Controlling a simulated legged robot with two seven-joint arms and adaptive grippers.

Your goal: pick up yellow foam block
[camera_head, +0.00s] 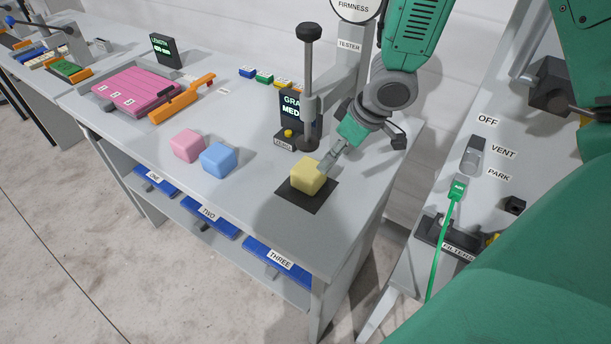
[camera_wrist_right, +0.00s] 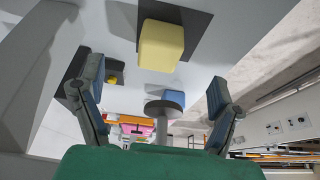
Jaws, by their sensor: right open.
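The yellow foam block (camera_head: 308,176) sits on a dark square pad (camera_head: 293,198) at the right end of the grey bench. My right gripper (camera_head: 331,160) comes down from the upper right, with its fingers just beside the block's upper right side. In the right wrist view the yellow block (camera_wrist_right: 161,46) shows beyond the fingertips, roughly centred between the two spread fingers (camera_wrist_right: 152,78). The right gripper is open and empty. I cannot tell whether a finger touches the block. My left gripper is in neither view.
The firmness tester's post and plunger (camera_head: 309,90) stand close behind the block. A blue block (camera_head: 218,159) and a pink block (camera_head: 187,145) lie to the left. Bare bench lies between them and the pad. A side bench (camera_head: 420,275) stands at right.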

